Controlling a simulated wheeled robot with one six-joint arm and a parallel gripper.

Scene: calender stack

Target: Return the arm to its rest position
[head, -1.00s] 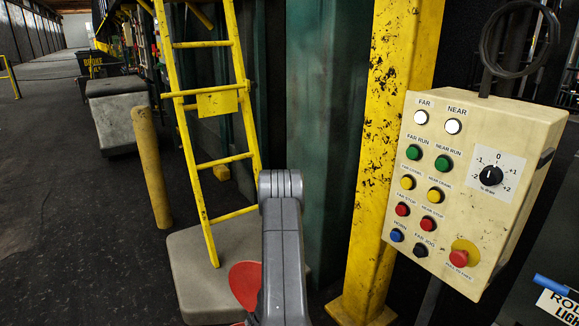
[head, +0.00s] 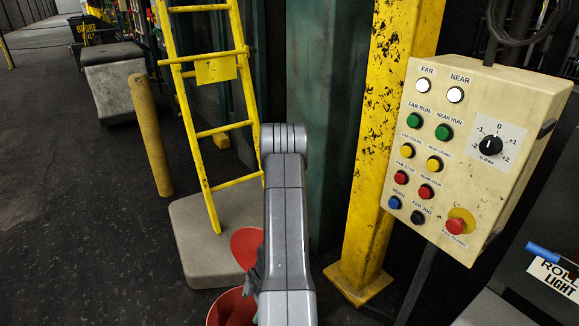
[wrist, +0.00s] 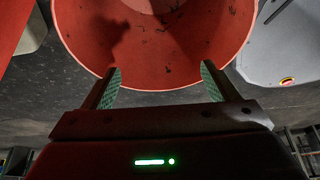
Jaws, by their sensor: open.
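My grey arm (head: 286,225) stands upright in the lower middle of the head view, in front of a green column. My gripper (wrist: 160,70) shows in the wrist view with its two green-padded fingers apart and nothing between them that I can see held. A large red round container (wrist: 160,40) fills the upper part of the wrist view beyond the fingertips; I cannot tell how far off it is. In the head view my gripper is mostly hidden by the arm.
A cream control box (head: 470,165) with buttons and a dial is at right, beside a yellow post (head: 370,200). A yellow ladder (head: 205,100) stands on a grey block (head: 195,250) at left. Red round objects (head: 232,308) lie low behind my arm. Open dark floor is at far left.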

